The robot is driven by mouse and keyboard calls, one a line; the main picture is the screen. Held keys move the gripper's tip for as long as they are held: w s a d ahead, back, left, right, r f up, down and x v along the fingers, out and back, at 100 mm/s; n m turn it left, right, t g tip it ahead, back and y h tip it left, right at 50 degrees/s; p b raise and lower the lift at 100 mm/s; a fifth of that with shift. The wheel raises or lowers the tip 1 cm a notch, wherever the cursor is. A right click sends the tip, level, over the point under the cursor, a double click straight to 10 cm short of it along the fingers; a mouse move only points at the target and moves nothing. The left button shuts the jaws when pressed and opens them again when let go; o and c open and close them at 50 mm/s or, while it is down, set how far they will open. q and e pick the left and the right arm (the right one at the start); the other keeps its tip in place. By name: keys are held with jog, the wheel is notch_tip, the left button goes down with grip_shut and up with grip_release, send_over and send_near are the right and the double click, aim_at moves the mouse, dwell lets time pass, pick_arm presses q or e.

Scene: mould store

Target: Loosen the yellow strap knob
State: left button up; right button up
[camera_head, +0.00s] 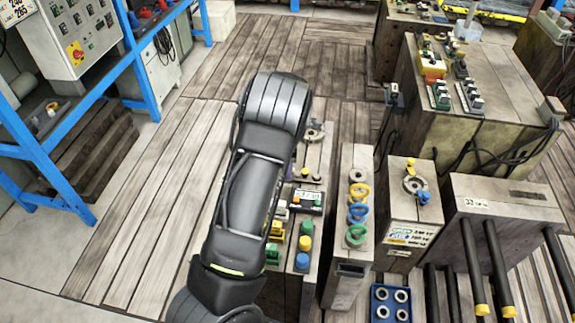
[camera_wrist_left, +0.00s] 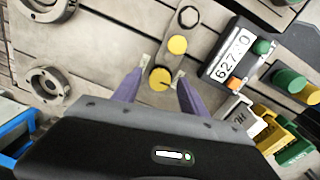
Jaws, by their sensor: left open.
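A round yellow knob (camera_wrist_left: 160,79) sits at the near end of a grey strap (camera_wrist_left: 185,31) in the left wrist view. A second yellow disc (camera_wrist_left: 178,45) lies further up the strap, which has a dark hole at its far end. I cannot tell which of the two is the strap knob. My left gripper (camera_wrist_left: 160,68) is open, with one purple finger on each side of the nearer knob. I cannot tell whether the fingers touch it. In the head view my arm covers this spot. My right gripper is in neither view.
A counter (camera_wrist_left: 228,66) reading about 627.0, with green and orange buttons, stands right of the fingers. Yellow and green blocks (camera_wrist_left: 287,140) lie close on the right. Metal rings (camera_wrist_left: 47,82) are on the left. A blue tray (camera_head: 376,292) stands at the front; wooden floor (camera_head: 150,200) is free at left.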

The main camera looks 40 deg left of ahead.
pick_arm(q)
notch_tip(320, 180, up, 8)
jog(key=shift+s+d+f+b, duration=0.1)
jog(key=shift+s+f+b, duration=0.05)
jog(key=shift+b, duration=0.15)
dwell(0.5)
